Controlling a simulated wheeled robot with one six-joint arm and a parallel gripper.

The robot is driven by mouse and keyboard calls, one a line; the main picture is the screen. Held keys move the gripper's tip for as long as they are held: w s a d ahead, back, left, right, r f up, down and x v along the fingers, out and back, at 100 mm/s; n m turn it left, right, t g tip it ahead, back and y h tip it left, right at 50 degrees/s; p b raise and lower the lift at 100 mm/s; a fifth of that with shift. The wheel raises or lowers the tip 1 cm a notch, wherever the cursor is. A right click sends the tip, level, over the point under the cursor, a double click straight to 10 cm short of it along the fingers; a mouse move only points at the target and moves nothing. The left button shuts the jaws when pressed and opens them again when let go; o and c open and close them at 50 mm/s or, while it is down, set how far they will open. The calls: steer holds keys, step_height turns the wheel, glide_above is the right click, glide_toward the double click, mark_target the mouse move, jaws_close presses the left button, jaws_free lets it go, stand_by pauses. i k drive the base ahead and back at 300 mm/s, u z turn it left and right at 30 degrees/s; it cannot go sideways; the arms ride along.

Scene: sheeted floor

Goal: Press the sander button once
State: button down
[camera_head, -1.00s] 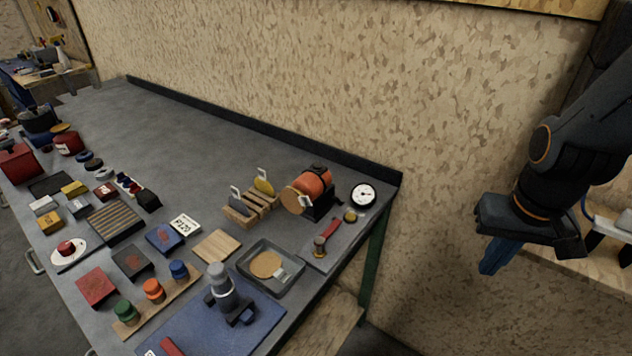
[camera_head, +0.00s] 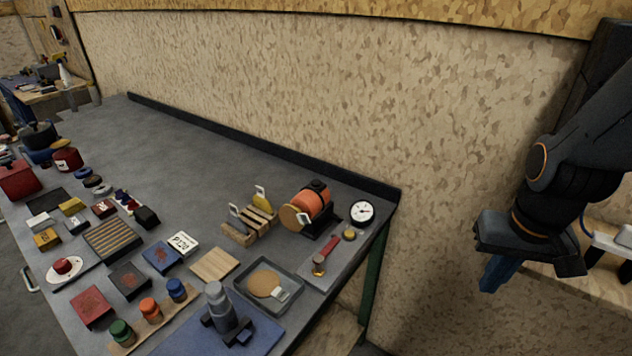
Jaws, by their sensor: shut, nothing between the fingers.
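An orange sander-like machine (camera_head: 314,203) with a tan disc on its left side stands near the right end of the grey bench (camera_head: 190,140). A red domed button (camera_head: 64,266) sits on a white oval plate at the bench's left front. A small brass-coloured knob (camera_head: 349,235) is on a grey plate beside the orange machine. I cannot tell from the labels which one is the sander button. My gripper (camera_head: 494,275), with blue fingers, is shut and empty. It hangs at the right of the picture, past the bench's right end and apart from everything on it.
A dial gauge (camera_head: 361,212) stands at the bench's right corner. Green, orange and blue knobs (camera_head: 149,308), a grey tray (camera_head: 296,299) and several blocks crowd the front. The bench's back is clear, with a wall behind. A wooden surface (camera_head: 565,283) lies behind my gripper.

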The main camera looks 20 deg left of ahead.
mark_target(316, 183)
steer(key=k, duration=0.5)
steer(key=z, duration=0.4)
steer(key=i, duration=0.45)
steer(key=u, duration=1.55)
